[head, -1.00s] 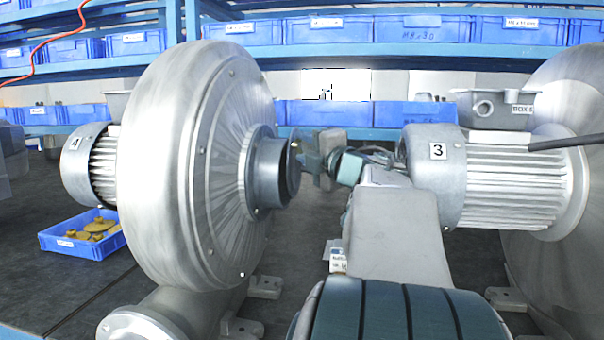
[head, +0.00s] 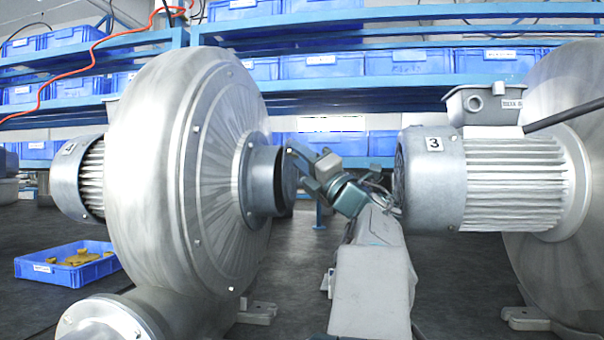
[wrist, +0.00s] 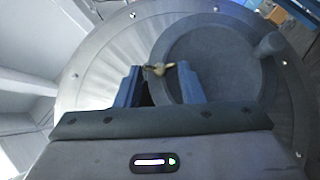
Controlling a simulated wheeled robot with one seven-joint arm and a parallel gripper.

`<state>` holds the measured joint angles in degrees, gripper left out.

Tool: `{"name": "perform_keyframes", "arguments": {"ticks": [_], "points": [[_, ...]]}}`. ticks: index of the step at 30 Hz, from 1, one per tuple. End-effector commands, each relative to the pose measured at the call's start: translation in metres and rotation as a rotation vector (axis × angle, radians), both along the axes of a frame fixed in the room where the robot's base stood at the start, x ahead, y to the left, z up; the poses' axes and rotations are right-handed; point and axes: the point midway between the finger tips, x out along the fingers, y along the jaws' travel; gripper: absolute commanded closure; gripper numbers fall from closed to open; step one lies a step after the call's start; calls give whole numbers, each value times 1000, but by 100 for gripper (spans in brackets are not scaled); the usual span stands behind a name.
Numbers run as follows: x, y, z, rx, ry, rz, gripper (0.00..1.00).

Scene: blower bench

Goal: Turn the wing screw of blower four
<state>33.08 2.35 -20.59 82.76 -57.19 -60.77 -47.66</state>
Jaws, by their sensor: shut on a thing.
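Blower four (head: 190,165) is the large grey housing at the left in the head view, with a "4" on its motor (head: 78,178). Its dark inlet pipe (head: 264,180) points right. My gripper (head: 300,168) is at the mouth of this pipe, tilted. In the wrist view, the brass wing screw (wrist: 158,68) sits at the left edge of a dark round cover (wrist: 212,62). My gripper (wrist: 158,78) has a finger on each side of the screw and is shut on its wings. The screw cannot be made out in the head view.
Blower three's motor (head: 485,180) stands close to the right of my arm. The cover has a round knob (wrist: 270,44). Shelves with blue bins (head: 405,62) stand behind.

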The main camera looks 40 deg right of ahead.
Motion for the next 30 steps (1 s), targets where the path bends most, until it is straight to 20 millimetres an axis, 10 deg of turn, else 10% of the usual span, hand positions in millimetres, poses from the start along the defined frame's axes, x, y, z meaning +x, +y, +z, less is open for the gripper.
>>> {"name": "perform_keyframes", "arguments": {"ticks": [24,25,26,30], "points": [[2,-2,-2,-90,-75,0,87],[2,-2,-2,-89,-74,0,56],[2,-2,-2,-89,-74,0,48],[2,-2,-2,-89,-75,1,43]]}}
